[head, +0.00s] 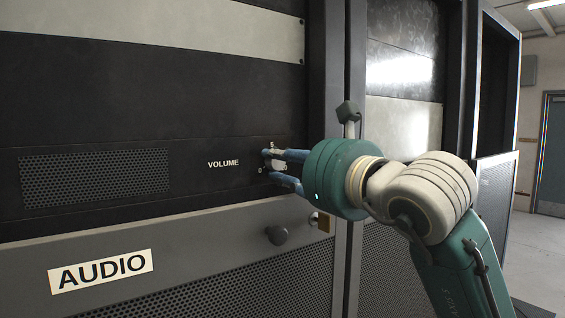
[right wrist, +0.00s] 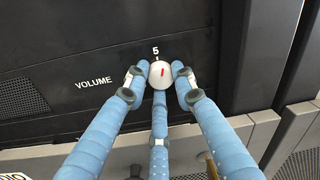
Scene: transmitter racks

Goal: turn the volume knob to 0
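The volume knob (right wrist: 160,74) is round and white with a short red mark, close to upright in the right wrist view. A "5" is printed above it and the word VOLUME to its left. In the head view the knob (head: 278,162) shows partly between blue fingers, with a small "0" at its left. My right gripper (right wrist: 160,78) has its three blue fingers around the knob, fingertips close against its sides; it also shows in the head view (head: 276,167). Contact looks likely at the left and right fingertips. My left gripper is not in view.
The knob sits on a dark rack panel (head: 225,185) beside a perforated grille (head: 95,176). Rack uprights stand right of the knob.

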